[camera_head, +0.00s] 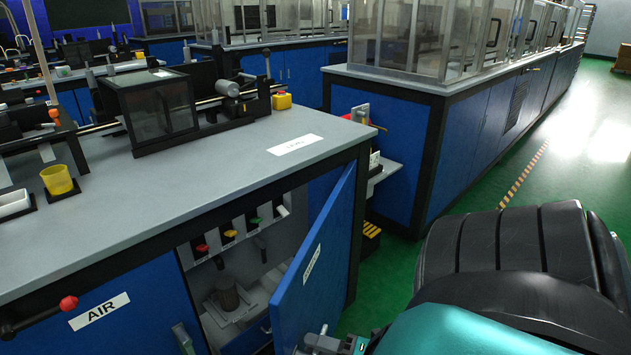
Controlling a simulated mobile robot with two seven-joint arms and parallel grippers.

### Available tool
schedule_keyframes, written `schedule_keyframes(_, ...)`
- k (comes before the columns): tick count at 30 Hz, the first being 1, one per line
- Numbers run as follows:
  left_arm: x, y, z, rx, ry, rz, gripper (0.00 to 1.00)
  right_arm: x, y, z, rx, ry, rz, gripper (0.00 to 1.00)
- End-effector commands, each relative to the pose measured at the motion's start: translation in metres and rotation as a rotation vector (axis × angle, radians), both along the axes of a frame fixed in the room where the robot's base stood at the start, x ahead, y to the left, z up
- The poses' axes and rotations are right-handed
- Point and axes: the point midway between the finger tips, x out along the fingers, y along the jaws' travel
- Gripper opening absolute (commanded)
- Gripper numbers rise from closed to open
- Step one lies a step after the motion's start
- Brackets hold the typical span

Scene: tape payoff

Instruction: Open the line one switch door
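The blue switch door (315,255) stands partly open at the front of the grey-topped cabinet, swung out toward me. A small white label is on its outer face, too small to read. Behind it, the cabinet interior shows a row of levers with red, yellow, green and white handles (228,235). My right gripper (322,343) shows only in part at the bottom edge, by the lower outer side of the door. Its fingers are cut off or hidden, so I cannot tell its opening or whether it touches the door. My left gripper is not in view.
My teal and black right arm fills the lower right. The countertop (215,165) carries a yellow cup (57,180), a dark machine (150,108) and a yellow box with a red button (281,101). A red-knobbed lever (68,304) juts out at left.

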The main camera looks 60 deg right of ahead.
Motion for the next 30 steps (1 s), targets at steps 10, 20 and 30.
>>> schedule_keyframes(10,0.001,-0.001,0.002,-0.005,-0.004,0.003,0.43,-0.001,0.002,0.000,0.000,-0.001,0.004,0.43)
schedule_keyframes(20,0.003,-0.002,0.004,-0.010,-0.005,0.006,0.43,-0.051,-0.009,-0.001,0.000,0.004,0.002,0.43)
schedule_keyframes(30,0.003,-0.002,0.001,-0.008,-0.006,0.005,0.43,-0.114,-0.024,-0.001,0.000,0.002,0.001,0.43)
